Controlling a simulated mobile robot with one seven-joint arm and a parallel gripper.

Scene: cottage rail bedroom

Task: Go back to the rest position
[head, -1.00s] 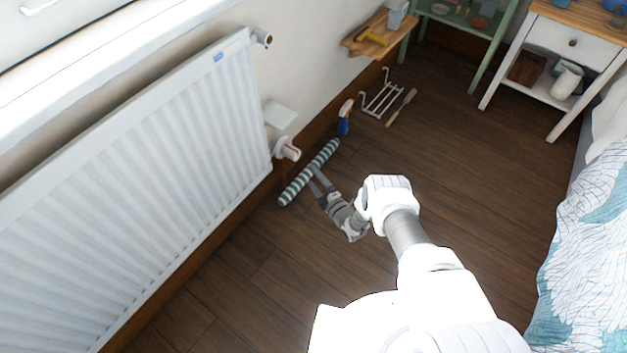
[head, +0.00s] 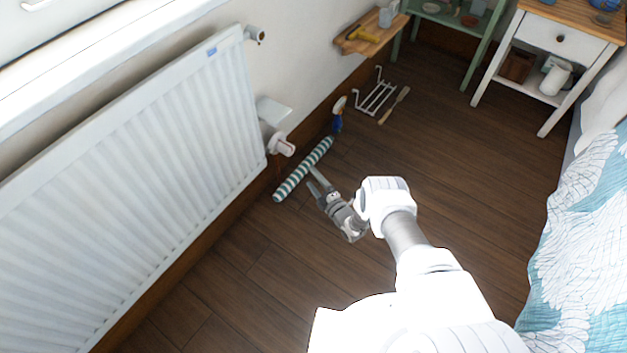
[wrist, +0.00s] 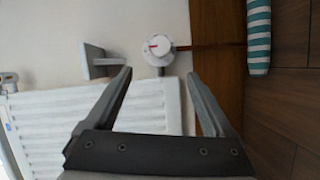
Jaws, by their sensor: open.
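My gripper (head: 316,180) is open and empty, held out over the floor near the radiator. In the wrist view its two fingers (wrist: 160,95) stand wide apart with nothing between them. Beyond them are the radiator's valve knob (wrist: 157,47) and a small pale shelf-like plate (wrist: 98,60). A teal and white striped roll (head: 304,169) lies on the floor along the wall, just past the fingertips in the head view. It also shows at the upper right of the wrist view (wrist: 259,35), outside the fingers.
The white radiator (head: 150,190) runs along the left wall. A blue spray bottle (head: 337,116), a white wire rack (head: 374,98) and a wooden stick (head: 394,105) are on the floor. A bed (head: 585,240) stands at right, a nightstand (head: 550,45) behind. The middle floor is clear.

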